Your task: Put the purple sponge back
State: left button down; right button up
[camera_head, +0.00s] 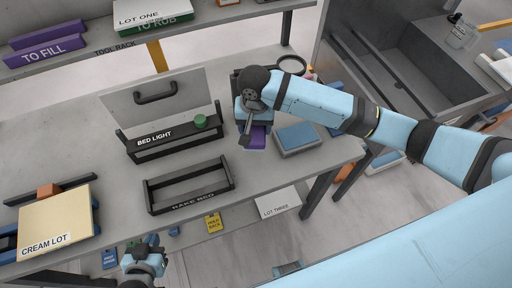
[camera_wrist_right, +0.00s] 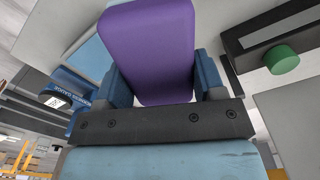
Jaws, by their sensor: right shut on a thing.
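The purple sponge (camera_wrist_right: 150,50) fills the middle of the right wrist view, held between the two blue fingers of my right gripper (camera_wrist_right: 160,85). In the head view, a small part of the sponge (camera_head: 257,138) shows beneath my right gripper (camera_head: 246,130), which hides the rest. It is over the slab table, left of a blue-topped block (camera_head: 296,137). My left gripper (camera_head: 143,262) is low at the bottom left, by the table's front edge; its fingers are too small to judge.
An empty black frame labelled RAKE BED (camera_head: 190,187) stands near the table's front. A BED LIGHT frame (camera_head: 165,140) with a grey panel and green knob (camera_head: 200,122) is behind it. A CREAM LOT board (camera_head: 55,223) lies at left. Bare table (camera_head: 70,140) lies at left.

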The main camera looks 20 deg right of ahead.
aim_at(255, 154)
notch_tip(255, 154, down, 12)
jog(key=shift+r, duration=0.1)
dwell(0.4)
jog(key=o, duration=0.9)
jog(key=shift+d, duration=0.1)
jog(key=shift+c, duration=0.2)
notch_tip(255, 154, up, 12)
jog(key=shift+r, duration=0.1)
